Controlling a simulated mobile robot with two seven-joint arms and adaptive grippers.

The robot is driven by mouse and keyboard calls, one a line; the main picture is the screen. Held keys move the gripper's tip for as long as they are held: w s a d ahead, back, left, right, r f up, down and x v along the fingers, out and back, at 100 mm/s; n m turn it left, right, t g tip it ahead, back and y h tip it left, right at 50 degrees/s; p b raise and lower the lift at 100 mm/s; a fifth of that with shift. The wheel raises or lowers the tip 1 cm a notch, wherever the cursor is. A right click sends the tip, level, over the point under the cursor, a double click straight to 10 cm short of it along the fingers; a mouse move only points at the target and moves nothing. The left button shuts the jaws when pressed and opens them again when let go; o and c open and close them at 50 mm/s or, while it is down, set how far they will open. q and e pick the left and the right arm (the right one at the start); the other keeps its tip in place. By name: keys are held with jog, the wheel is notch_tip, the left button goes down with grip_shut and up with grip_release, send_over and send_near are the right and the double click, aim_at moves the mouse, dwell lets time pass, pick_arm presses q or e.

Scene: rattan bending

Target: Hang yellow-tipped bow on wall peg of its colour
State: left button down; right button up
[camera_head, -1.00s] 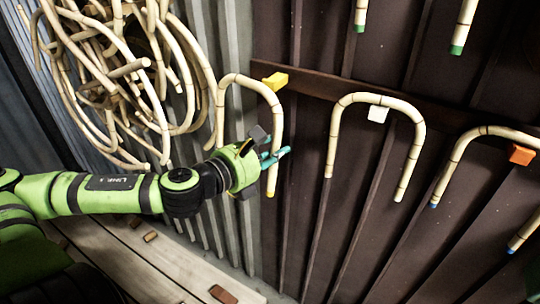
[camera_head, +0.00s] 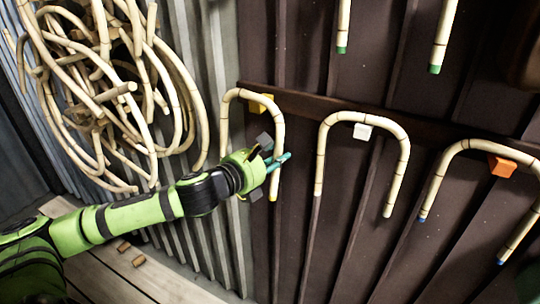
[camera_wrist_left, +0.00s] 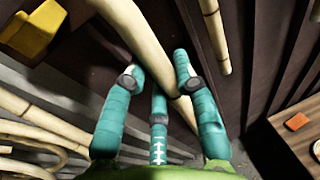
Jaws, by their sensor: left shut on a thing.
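The yellow-tipped bow (camera_head: 278,130), a pale cane arch with a yellow end low on its right leg, is upright against the dark wall. My left gripper (camera_head: 276,164) is shut on its right leg, above the yellow tip. In the left wrist view the cane (camera_wrist_left: 147,52) runs between the teal fingers (camera_wrist_left: 160,100). The yellow peg (camera_head: 262,102) shows inside the arch, near its upper right bend. In the wrist view the peg (camera_wrist_left: 32,30) lies left of the held cane. I cannot tell whether the bow rests on it. My right gripper is out of view.
Bows hang to the right at a white peg (camera_head: 362,131) and an orange peg (camera_head: 502,166) on a brown rail (camera_head: 310,103). Green-tipped canes (camera_head: 342,25) hang above. A tangled cane bundle (camera_head: 110,90) hangs at left. Small cane pieces (camera_head: 138,260) lie on the bench (camera_head: 165,288).

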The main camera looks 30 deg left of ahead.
pick_arm(q)
jog(key=shift+x, duration=1.2)
jog(key=shift+w+a+f+p, duration=0.15)
jog(key=shift+w+p, duration=0.15)
jog(key=shift+w, duration=0.05)
jog(key=shift+w+a+f+p, duration=0.15)
jog(key=shift+w+p, duration=0.15)
jog(key=shift+w, duration=0.1)
jog(key=c, duration=0.9)
grip_release()
jog(key=shift+f, duration=0.1)
